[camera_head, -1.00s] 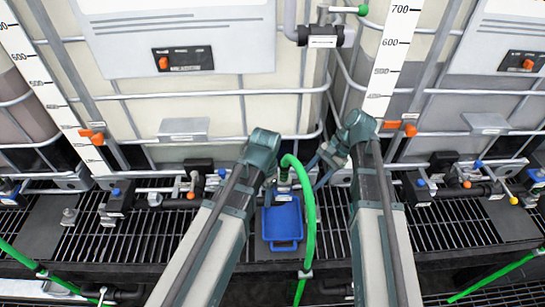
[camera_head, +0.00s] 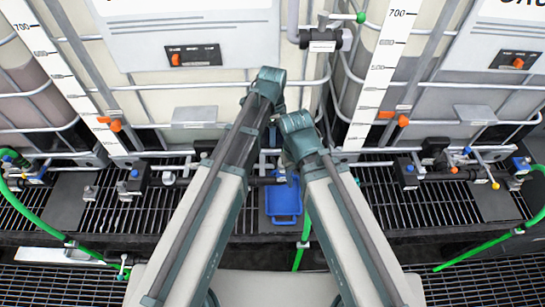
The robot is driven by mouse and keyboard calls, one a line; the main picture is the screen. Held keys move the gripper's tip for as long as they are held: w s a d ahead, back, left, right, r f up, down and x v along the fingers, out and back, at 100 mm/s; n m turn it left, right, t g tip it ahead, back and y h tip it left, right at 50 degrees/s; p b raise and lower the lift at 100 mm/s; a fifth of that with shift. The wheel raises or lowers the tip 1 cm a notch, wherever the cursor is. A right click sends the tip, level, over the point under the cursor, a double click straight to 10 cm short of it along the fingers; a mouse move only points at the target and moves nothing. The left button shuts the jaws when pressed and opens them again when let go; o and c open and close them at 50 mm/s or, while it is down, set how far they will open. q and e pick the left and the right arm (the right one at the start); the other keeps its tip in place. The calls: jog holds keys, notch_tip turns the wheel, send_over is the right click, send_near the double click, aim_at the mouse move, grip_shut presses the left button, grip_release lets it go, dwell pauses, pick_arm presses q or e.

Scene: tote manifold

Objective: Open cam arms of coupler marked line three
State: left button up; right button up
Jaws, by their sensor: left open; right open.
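A green hose (camera_head: 306,228) rises at the middle of the grating beside a blue tray (camera_head: 283,204). Its upper end and any coupler with cam arms there are hidden behind my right forearm and wrist. I cannot read a line three marking. My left gripper (camera_head: 273,117) is the higher one, by the tank frame above the manifold, mostly hidden by its wrist. My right gripper (camera_head: 289,164) is lower, just above the blue tray, and partly hidden by its own wrist. Both are open, and I see nothing held in them.
Valve manifolds with coloured handles stand left (camera_head: 137,178) and right (camera_head: 408,172) on the dark grating. Further green hoses loop at the left edge (camera_head: 30,210) and right edge (camera_head: 500,239). Caged tanks with orange clips (camera_head: 115,125) close off the back.

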aim_at(272, 157)
pick_arm(q)
notch_tip(272, 157, down, 13)
jog(key=b, duration=1.2)
jog(key=shift+f+b, duration=0.15)
jog(key=shift+b, duration=0.25)
grip_shut()
